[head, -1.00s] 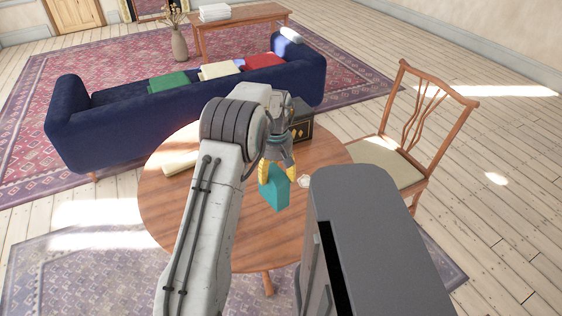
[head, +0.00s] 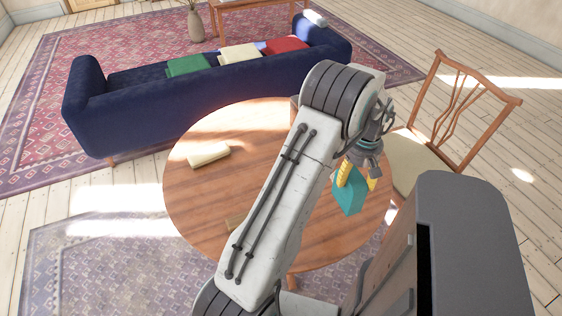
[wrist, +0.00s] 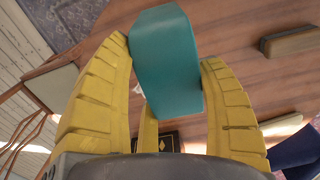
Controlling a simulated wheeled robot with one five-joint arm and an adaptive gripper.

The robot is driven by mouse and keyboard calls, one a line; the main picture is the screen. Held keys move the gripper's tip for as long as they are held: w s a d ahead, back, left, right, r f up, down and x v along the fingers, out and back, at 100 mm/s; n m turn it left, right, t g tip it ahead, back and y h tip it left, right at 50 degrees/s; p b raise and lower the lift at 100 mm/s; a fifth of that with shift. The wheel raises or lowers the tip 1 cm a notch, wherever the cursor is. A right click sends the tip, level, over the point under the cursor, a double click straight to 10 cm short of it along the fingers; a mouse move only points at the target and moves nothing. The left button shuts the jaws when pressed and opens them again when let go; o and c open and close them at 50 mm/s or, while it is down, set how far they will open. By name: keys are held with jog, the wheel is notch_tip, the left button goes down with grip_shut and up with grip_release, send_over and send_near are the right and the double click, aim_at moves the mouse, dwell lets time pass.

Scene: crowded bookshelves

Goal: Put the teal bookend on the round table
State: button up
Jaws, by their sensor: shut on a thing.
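The teal bookend (head: 349,194) is held in my gripper (head: 357,178), between its yellow fingers. In the wrist view the teal bookend (wrist: 168,62) sits between the fingertips of my gripper (wrist: 165,80), which is shut on it. In the head view it shows over the right part of the round wooden table (head: 200,200). I cannot tell its exact height above the top. My arm hides the middle of the table.
A cream rolled item (head: 208,155) lies on the table's left part. A blue sofa (head: 130,110) with cushions stands behind the table. A wooden chair (head: 470,105) is at the right. The table's left front is largely clear.

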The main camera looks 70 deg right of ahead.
jog(key=shift+w+a, duration=0.15)
jog(key=shift+w, duration=0.15)
jog(key=w+d+f+p, duration=0.1)
jog(key=w+d+f, duration=0.1)
jog(key=w+f, duration=0.9)
dwell(0.5)
jog(key=o, duration=1.3)
jog(key=shift+a+f, duration=0.1)
notch_tip(320, 180, up, 12)
jog(key=shift+r, duration=0.1)
